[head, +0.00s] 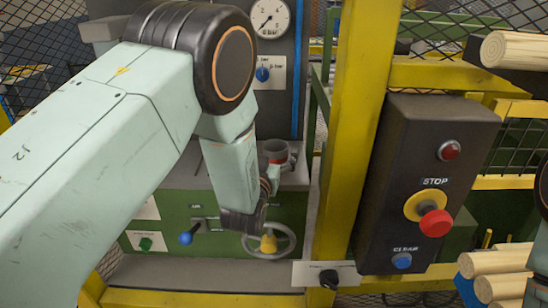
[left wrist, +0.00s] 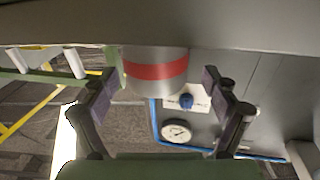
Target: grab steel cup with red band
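The steel cup with a red band (head: 275,152) stands on a grey ledge of the machine in the head view, partly hidden behind my left arm and gripper. In the left wrist view the cup (left wrist: 155,72) shows large at the top middle, its red band across it. My left gripper (left wrist: 160,82) is open, with one finger on each side of the cup in the picture and a gap on both sides. I cannot tell how deep the cup lies between the fingers. In the head view the left gripper (head: 271,178) is small and close to the cup. My right gripper is not in view.
A yellow post (head: 355,130) and a black control box (head: 425,185) with a red stop button stand right of the cup. A pressure gauge (head: 270,16) is above. Wooden rods lie at right.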

